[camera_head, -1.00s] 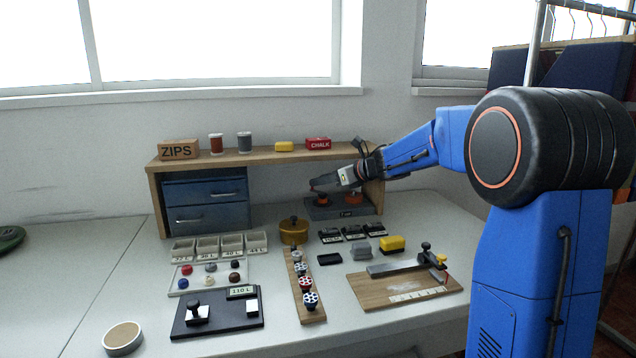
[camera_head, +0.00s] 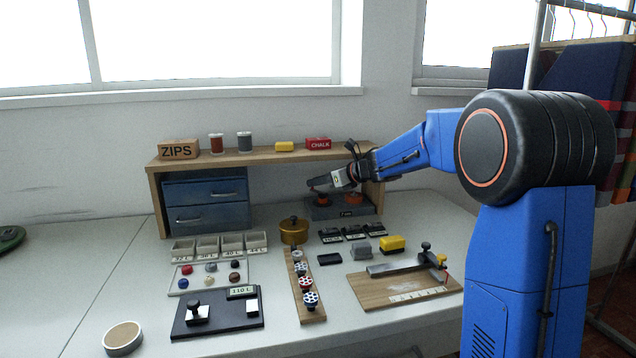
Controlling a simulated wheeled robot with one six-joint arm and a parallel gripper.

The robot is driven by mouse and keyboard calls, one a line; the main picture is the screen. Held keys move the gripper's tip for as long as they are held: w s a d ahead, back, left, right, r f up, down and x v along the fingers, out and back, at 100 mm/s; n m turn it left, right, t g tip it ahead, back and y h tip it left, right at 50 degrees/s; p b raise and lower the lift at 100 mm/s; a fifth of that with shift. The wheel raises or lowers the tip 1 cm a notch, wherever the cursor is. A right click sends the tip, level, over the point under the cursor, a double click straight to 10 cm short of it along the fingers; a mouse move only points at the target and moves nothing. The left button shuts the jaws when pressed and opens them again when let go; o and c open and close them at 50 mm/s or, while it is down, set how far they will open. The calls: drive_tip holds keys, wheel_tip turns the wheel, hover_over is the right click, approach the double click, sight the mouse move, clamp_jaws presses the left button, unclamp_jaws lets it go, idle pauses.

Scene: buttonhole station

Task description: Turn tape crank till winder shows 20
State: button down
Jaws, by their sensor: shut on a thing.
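The tape winder (camera_head: 338,211) is a dark grey box under the right end of the wooden shelf. Two orange-red round parts (camera_head: 354,198) sit on its top. A small dark display (camera_head: 352,212) is on its front, too small to read. My gripper (camera_head: 312,184) reaches in from the right, pointing left, just above the left round part. It is shut on the tape crank, which is mostly hidden by the fingers at this size.
The shelf (camera_head: 250,155) passes close above my gripper. A blue drawer unit (camera_head: 206,205) stands left of the winder. In front are a brass pot (camera_head: 293,232), black labelled blocks (camera_head: 355,232) and a wooden board (camera_head: 400,288).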

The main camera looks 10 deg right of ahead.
drive_tip(key=shift+w+d+m+t+h, duration=0.1)
drive_tip(key=shift+m+t+h, duration=0.4)
drive_tip(key=shift+m+h, duration=0.35)
drive_tip(key=shift+w+d+m+t+h, duration=0.1)
drive_tip(key=shift+m+t+h, duration=0.4)
drive_tip(key=shift+m+h, duration=0.35)
drive_tip(key=shift+w+d+r+m+t+h, duration=0.1)
drive_tip(key=shift+d+r+m+t+h, duration=0.1)
drive_tip(key=shift+m+h, duration=0.4)
drive_tip(key=shift+w+d+r+m+t+h, duration=0.1)
drive_tip(key=shift+r+m+t+h, duration=0.1)
drive_tip(key=shift+m+h, duration=0.35)
drive_tip(key=shift+f, duration=0.1)
drive_tip(key=shift+s+f+m+h, duration=0.25)
drive_tip(key=shift+f+h, duration=0.1)
drive_tip(key=shift+h, duration=0.1)
drive_tip(key=c, duration=1.7)
unclamp_jaws()
drive_tip(key=shift+c, duration=0.2)
drive_tip(key=v, duration=1.7)
drive_tip(key=shift+r, duration=0.2)
